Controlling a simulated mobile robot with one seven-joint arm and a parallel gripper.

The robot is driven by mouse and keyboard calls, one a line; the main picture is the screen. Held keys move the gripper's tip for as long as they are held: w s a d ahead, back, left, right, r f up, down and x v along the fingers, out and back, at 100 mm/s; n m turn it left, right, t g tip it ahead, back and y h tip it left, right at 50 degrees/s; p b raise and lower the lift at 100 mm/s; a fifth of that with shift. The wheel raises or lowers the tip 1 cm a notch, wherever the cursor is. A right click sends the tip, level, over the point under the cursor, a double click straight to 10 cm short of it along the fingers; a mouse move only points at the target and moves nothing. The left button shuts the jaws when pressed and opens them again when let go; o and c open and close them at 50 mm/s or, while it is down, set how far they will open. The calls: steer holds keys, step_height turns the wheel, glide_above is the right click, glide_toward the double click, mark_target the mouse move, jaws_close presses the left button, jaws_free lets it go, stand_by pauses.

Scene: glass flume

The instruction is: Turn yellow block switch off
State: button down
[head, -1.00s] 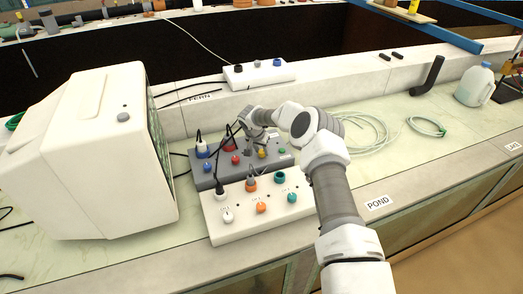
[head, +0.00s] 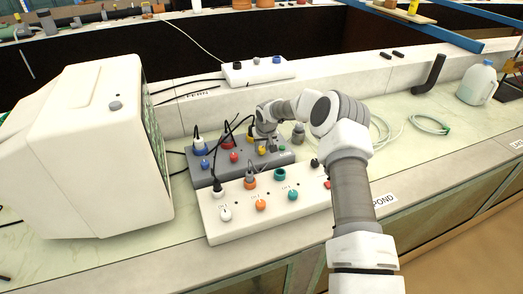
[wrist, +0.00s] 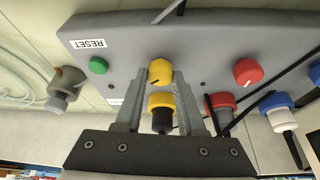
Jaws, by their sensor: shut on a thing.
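The yellow switch knob (head: 262,150) is on the grey control block (head: 232,172). My gripper (wrist: 159,78) is shut on this knob. A yellow socket (wrist: 161,100) with a black plug in it lies just behind the knob, between the fingers. In the head view my gripper (head: 265,144) reaches down onto the block and partly hides the knob and sockets.
The grey block also carries a red knob (wrist: 248,72), a green button (wrist: 98,65) and a RESET label (wrist: 90,44). Black cables cross near my fingers. A white block (head: 235,222) with several knobs is in front. A monitor (head: 85,150) stands at the left.

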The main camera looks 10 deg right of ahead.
steer(key=n+y+b, duration=0.1)
steer(key=n, duration=0.1)
steer(key=n+y+b, duration=0.1)
steer(key=n, duration=0.2)
steer(key=shift+w+d+f+g, duration=0.1)
steer(key=shift+d+g, duration=0.1)
steer(key=shift+g, duration=0.1)
steer(key=n+g+y+b, duration=0.1)
steer(key=n+b, duration=0.1)
steer(key=n, duration=0.3)
steer(key=shift+w+b, duration=0.1)
steer(key=shift+b, duration=0.2)
steer(key=shift+n, duration=0.3)
steer(key=c, duration=0.5)
jaws_free()
steer(key=shift+g, duration=0.3)
steer(key=shift+d+r, duration=0.1)
steer(key=shift+r, duration=0.15)
steer(key=p+v, duration=0.1)
steer(key=v, duration=1.6)
steer(key=shift+d, duration=0.3)
